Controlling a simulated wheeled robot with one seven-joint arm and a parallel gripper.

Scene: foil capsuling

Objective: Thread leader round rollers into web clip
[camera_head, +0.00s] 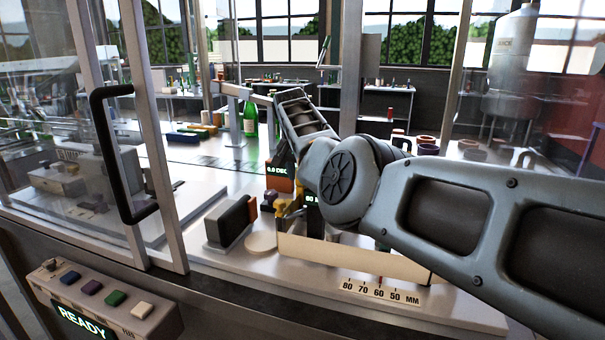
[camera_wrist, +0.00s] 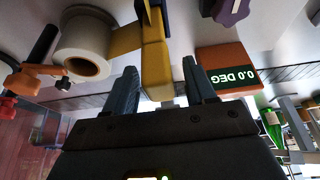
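In the wrist view my gripper (camera_wrist: 160,82) is open, its two dark fingers spread apart. A yellow band or bar (camera_wrist: 156,70) lies in front of and between the fingertips; I cannot tell whether they touch it. The yellow piece reaches left towards a pale roll (camera_wrist: 84,48) with a hollow core. I cannot tell the leader, rollers and web clip apart for certain. In the head view a yellow part (camera_head: 290,206) shows beside my arm, which hides most of the work spot and my fingertips.
An orange box reading 0.0 DEG (camera_wrist: 226,70) stands right of the fingers. A dark block (camera_head: 231,222), a pale disc (camera_head: 261,242) and a cream panel (camera_head: 350,261) are near the bench front. A black-handled glass door (camera_head: 128,150) stands left; the control box (camera_head: 105,305) reads READY.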

